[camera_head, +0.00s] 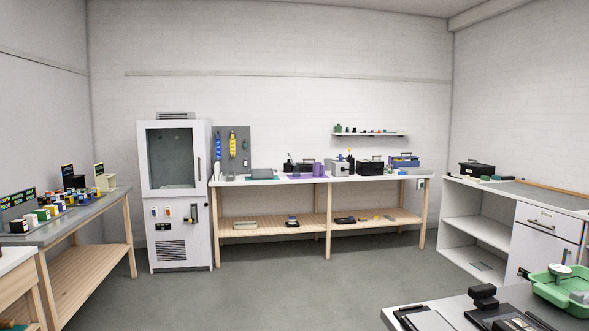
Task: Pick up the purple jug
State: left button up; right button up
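A small purple object that looks like the purple jug (319,170) stands on the long wooden workbench (270,183) against the back wall. It is far off and small, so its handle and spout cannot be made out clearly. A flat purple patch (296,177) lies on the bench top just left of it, and a grey box-like device (339,168) stands close to its right. Neither of my grippers shows in the head view.
Open grey floor (270,285) lies before the bench. A white cabinet (180,195) stands left of the bench. A side table (75,215) is at left, a white counter (545,220) at right. A green tray (555,285) sits on the near right table.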

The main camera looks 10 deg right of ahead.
aim_at(318, 169)
jog(key=i+z, duration=0.1)
jog(key=i, duration=5.4)
jog(key=i+z, duration=0.1)
jog(key=i, duration=0.95)
jog(key=i+j+z, duration=0.1)
jog(key=i, duration=0.95)
